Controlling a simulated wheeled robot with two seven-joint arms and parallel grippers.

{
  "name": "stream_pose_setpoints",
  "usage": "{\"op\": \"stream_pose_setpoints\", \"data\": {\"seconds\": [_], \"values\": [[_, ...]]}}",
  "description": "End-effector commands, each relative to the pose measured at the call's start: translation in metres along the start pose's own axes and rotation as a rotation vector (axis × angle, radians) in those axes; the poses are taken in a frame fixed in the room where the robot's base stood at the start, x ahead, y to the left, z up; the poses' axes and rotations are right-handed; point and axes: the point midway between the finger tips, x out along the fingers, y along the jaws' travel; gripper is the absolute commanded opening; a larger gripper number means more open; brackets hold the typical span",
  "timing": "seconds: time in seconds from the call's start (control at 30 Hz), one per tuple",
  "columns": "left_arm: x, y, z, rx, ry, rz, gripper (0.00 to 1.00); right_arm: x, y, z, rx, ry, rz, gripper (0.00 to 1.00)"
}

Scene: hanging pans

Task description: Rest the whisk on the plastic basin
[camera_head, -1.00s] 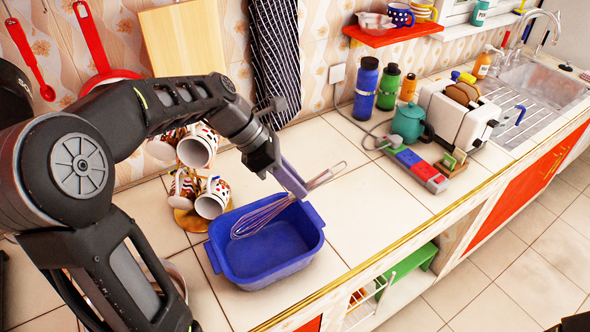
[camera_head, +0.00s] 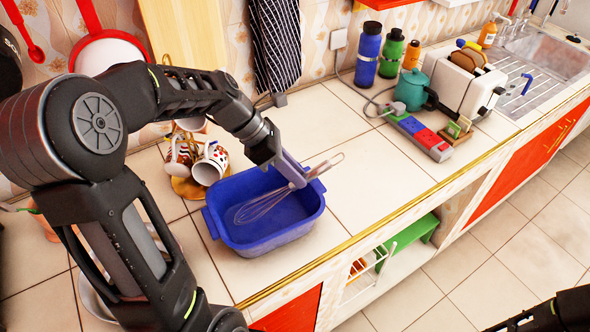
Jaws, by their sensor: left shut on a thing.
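The blue plastic basin (camera_head: 268,240) stands on the tiled counter near its front edge. My left gripper (camera_head: 299,183) is over the basin's right rear side, shut on the whisk (camera_head: 262,206) near its handle. The whisk is tilted, with its wire end inside the basin's outline and its handle end sticking out past the right rim. I cannot tell whether the wires touch the basin. Dark parts of my right arm show at the lower right corner; its fingertips cannot be made out.
Patterned mugs on a stand (camera_head: 209,164) are close behind the basin at left. A power strip (camera_head: 419,136), teal teapot (camera_head: 411,90), toaster (camera_head: 462,84) and bottles (camera_head: 368,54) stand to the right. The counter (camera_head: 365,180) right of the basin is clear.

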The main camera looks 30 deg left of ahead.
Motion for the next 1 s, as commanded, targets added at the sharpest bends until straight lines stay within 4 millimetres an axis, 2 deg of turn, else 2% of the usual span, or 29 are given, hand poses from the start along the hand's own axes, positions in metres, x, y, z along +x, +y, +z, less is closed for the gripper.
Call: {"op": "stream_pose_setpoints", "data": {"seconds": [0.37, 0.4, 0.7, 1.0], "values": [[-0.0002, 0.0000, 0.0004, 0.000, 0.000, 0.000, 0.00, -0.0002, -0.0001, 0.0001, 0.000, 0.000, 0.000, 0.36], [-0.0002, 0.0000, 0.0004, 0.000, 0.000, 0.000, 0.22, -0.0002, -0.0001, 0.0001, 0.000, 0.000, 0.000, 0.36], [-0.0002, 0.0000, 0.0004, 0.000, 0.000, 0.000, 0.45, -0.0001, -0.0001, 0.0000, 0.000, 0.000, 0.000, 0.36], [-0.0020, 0.0004, 0.0002, 0.000, 0.000, 0.001, 0.45, 0.0002, 0.0001, 0.0000, 0.000, 0.000, 0.000, 0.36]]}}
